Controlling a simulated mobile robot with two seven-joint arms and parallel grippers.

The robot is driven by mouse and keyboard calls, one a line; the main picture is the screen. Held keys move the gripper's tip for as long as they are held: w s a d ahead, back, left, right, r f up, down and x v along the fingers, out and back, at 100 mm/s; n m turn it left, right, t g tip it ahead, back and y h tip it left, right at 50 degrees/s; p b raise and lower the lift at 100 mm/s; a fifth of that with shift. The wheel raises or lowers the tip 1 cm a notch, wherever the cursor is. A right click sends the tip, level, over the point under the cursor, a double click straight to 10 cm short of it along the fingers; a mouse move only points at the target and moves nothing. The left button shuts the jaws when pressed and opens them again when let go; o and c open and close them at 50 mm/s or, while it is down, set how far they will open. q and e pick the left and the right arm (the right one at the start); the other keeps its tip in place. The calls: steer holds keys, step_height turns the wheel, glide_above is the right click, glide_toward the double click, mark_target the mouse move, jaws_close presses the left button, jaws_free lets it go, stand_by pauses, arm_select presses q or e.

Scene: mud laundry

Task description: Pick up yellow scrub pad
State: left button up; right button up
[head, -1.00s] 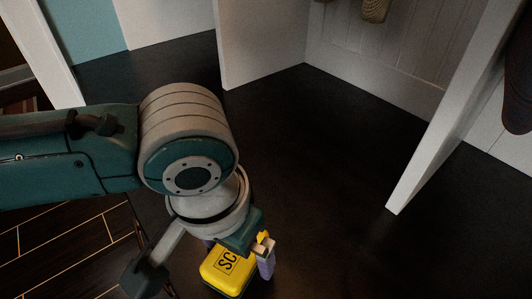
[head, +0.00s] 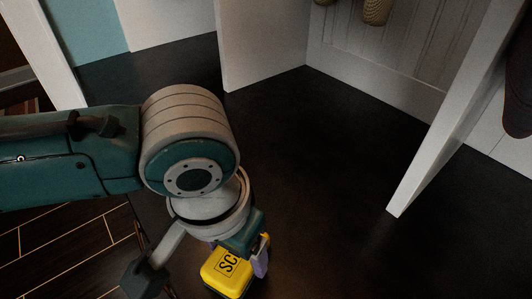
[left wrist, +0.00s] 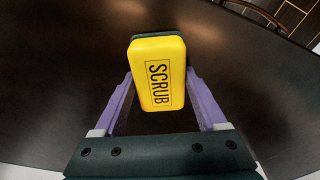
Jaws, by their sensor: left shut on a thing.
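The yellow scrub pad (head: 227,272), a rounded yellow block with black lettering, is at the bottom of the head view, over the dark surface. In the left wrist view the pad (left wrist: 158,75) reads "SCRUB" and has a dark layer along its far edge. My left gripper (head: 236,262) points down at it. In the left wrist view its purple fingers (left wrist: 160,88) stand on both sides of the pad, shut on it. I cannot tell whether the pad is still resting on the surface. My right gripper is not in view.
The dark surface (head: 310,160) is bare to the right and behind. A white upright panel (head: 265,45) stands behind, and another white panel (head: 450,115) stands at the right. Wood-plank flooring (head: 70,245) shows at the lower left.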

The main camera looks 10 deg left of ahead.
arm_select(q)
step_height(320, 180, up, 20)
steer(key=p, duration=1)
steer(key=shift+p, duration=0.3)
steer(key=o, duration=0.8)
steer(key=c, duration=0.6)
steer(key=shift+d+f, duration=0.1)
